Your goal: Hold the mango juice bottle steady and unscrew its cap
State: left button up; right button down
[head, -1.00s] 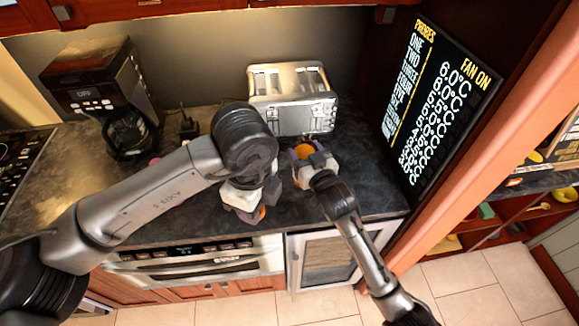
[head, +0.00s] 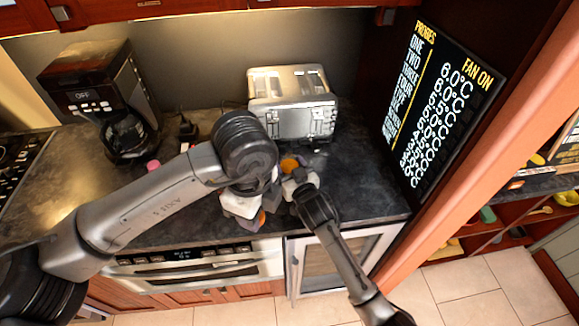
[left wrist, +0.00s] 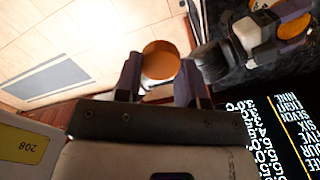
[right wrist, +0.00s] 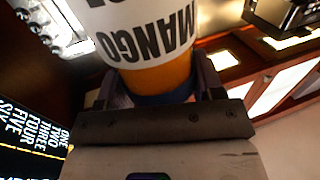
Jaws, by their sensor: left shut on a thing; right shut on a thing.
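The mango juice bottle (right wrist: 145,35) fills the top of the right wrist view, with a white label whose MANGO lettering is upside down there. My right gripper (head: 293,174) is shut on it, around the orange part beyond the label. Its round orange top (head: 290,164) shows in the head view. My left gripper (head: 259,216) is shut on an orange disc, which looks like the cap (left wrist: 161,60). The left wrist view shows the two grippers apart, with the right gripper (left wrist: 262,32) at upper right. The bottle's lower end is out of view.
A silver toaster (head: 292,104) stands behind the grippers on the dark counter (head: 365,190). A coffee maker (head: 95,85) and a small pink object (head: 153,165) are at left. A display board (head: 437,105) stands at right. Counter between the right gripper and the board is clear.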

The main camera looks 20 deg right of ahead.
jog(key=shift+r, duration=0.1)
jog(key=c, duration=0.7)
grip_release()
jog(key=shift+f, duration=0.2)
jog(key=o, duration=0.5)
jog(key=shift+c, duration=0.2)
jog(key=shift+r, duration=0.1)
